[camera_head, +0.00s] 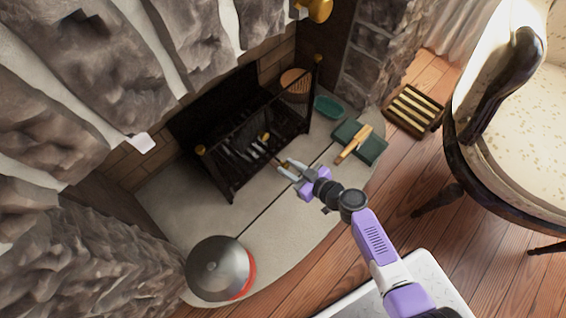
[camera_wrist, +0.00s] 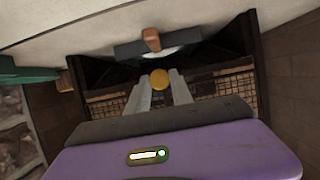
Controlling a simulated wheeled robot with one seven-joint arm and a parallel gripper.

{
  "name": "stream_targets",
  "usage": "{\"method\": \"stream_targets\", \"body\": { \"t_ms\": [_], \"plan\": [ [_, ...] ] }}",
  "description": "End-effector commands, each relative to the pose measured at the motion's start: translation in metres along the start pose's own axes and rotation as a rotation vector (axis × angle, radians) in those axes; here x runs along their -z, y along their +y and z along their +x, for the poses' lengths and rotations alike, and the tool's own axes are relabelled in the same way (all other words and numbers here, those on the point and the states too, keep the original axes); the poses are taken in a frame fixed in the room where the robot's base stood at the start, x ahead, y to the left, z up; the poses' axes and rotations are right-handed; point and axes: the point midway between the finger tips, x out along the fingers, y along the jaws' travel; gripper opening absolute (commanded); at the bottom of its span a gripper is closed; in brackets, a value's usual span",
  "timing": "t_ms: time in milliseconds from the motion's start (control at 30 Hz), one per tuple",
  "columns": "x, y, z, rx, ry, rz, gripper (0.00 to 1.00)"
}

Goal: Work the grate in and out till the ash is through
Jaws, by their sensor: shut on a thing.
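The black fire grate (camera_head: 232,178) stands on the pale hearth in the fireplace, a dark open frame with brass knobs at its corners. Grey bars (camera_head: 240,149) show inside it; I cannot make out ash on or under them. My gripper (camera_head: 284,168) is at the grate's front, low over the hearth. In the wrist view my gripper (camera_wrist: 160,92) has its two pale fingers shut on a round brass knob (camera_wrist: 159,78). The dark grate frame and mesh (camera_wrist: 222,88) lie behind the knob. The fingers hide part of the knob's stem.
A green dustpan (camera_head: 370,146) with a wooden-handled brush (camera_head: 355,143) lies right of the grate. A teal bowl (camera_head: 328,107) is behind it. A round metal lidded pot (camera_head: 217,268) stands front left. A slatted wooden box (camera_head: 413,109) and an armchair (camera_head: 492,90) are at right.

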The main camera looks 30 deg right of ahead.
Motion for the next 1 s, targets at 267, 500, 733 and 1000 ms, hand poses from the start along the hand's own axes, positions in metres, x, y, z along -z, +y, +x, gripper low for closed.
{"method": "stream_targets", "body": {
  "t_ms": [267,500,733,1000],
  "plan": [
    [-0.005,0.000,-0.011,0.000,-0.003,0.002,0.00],
    [-0.006,0.000,-0.012,-0.001,-0.004,0.002,0.47],
    [-0.005,0.000,-0.011,-0.001,-0.003,0.001,0.48],
    [-0.004,0.000,-0.029,-0.003,-0.004,0.002,0.48]
  ]
}}
